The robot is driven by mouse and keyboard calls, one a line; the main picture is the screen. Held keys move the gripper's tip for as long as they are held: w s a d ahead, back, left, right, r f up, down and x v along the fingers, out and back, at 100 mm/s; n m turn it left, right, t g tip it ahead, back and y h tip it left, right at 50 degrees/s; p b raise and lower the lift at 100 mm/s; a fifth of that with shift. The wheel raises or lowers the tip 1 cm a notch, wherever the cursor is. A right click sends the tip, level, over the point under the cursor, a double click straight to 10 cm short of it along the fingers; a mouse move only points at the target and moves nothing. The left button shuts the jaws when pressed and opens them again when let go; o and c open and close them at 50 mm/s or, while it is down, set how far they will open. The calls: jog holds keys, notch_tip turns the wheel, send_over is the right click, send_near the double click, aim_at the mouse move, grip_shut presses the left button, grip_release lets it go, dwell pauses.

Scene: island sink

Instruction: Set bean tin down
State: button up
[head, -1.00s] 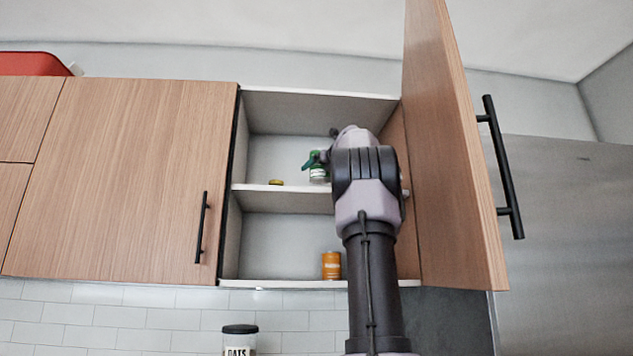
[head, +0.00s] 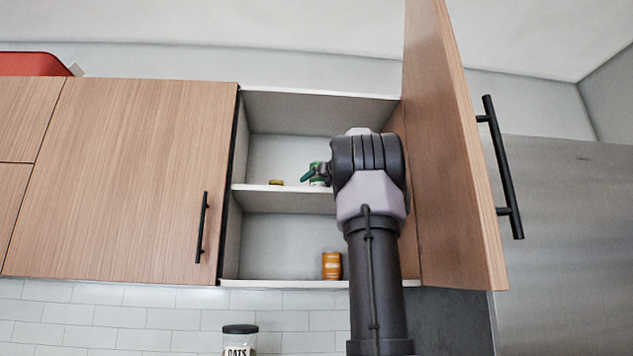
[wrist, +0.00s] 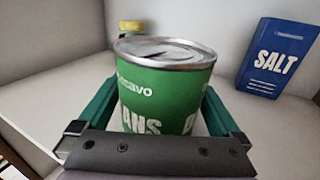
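The green bean tin (wrist: 160,90) with a silver lid stands upright between the green fingers of my gripper (wrist: 160,112) in the wrist view. The fingers lie against both its sides. In the head view the tin (head: 318,174) is at the upper shelf (head: 290,189) of the open cabinet, its base at or just above the shelf; I cannot tell whether it touches. My wrist hides most of my gripper there.
A small yellow-topped item (head: 276,182) sits left on the upper shelf. A blue salt box (wrist: 277,58) stands to the right in the wrist view. An orange can (head: 331,265) is on the lower shelf. The open door (head: 455,150) is right of my arm.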

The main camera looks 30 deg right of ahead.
jog(key=shift+s+r, duration=0.15)
jog(key=shift+r, duration=0.05)
jog(key=s, duration=1.1)
jog(key=shift+s+a, duration=0.3)
jog(key=shift+s, duration=0.05)
jog(key=shift+a, duration=0.1)
